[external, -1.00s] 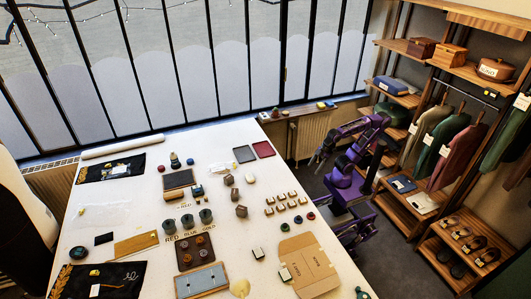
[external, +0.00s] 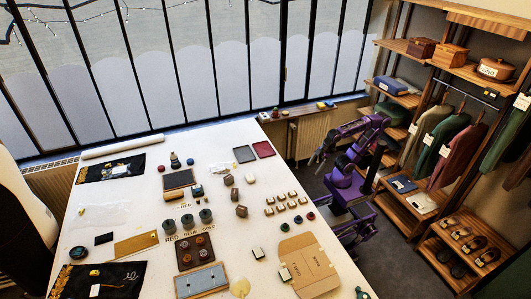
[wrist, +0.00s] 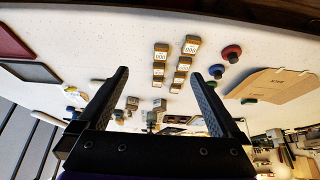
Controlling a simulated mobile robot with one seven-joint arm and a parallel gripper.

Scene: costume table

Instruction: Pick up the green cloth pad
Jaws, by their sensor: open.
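In the external view my gripper (external: 318,158) is off the table's right edge, well apart from the green piece.
Several small labelled blocks (external: 286,202) stand near the right side of the table. Dark and red flat panels (external: 263,150) lie at the back right. A shelf stands right.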

